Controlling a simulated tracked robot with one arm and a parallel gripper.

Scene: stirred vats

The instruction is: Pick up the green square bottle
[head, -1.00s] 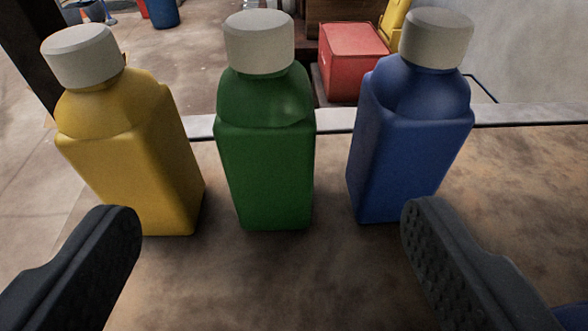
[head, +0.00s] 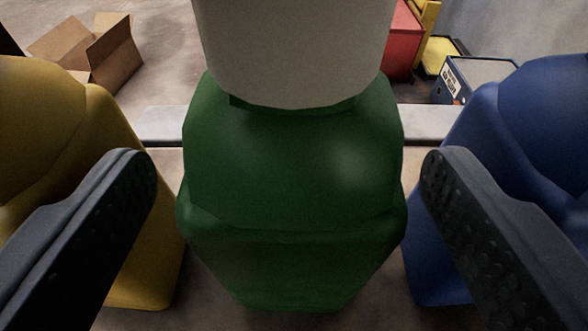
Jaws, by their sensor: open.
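The green square bottle (head: 292,165) stands upright in the middle of the head view, very close, with a wide white cap (head: 292,50) cut off by the top edge. My gripper (head: 290,185) is open. Its left finger shows left of the green bottle and its right finger shows right of it, with a gap on each side. I cannot tell how far the fingertips reach along the bottle's depth. Nothing is held.
A yellow bottle (head: 150,255) stands close on the left, partly behind the left finger. A blue bottle (head: 480,130) stands close on the right, partly behind the right finger. Beyond the surface's pale edge (head: 160,124) are an open cardboard box (head: 100,55) and a red box (head: 402,40).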

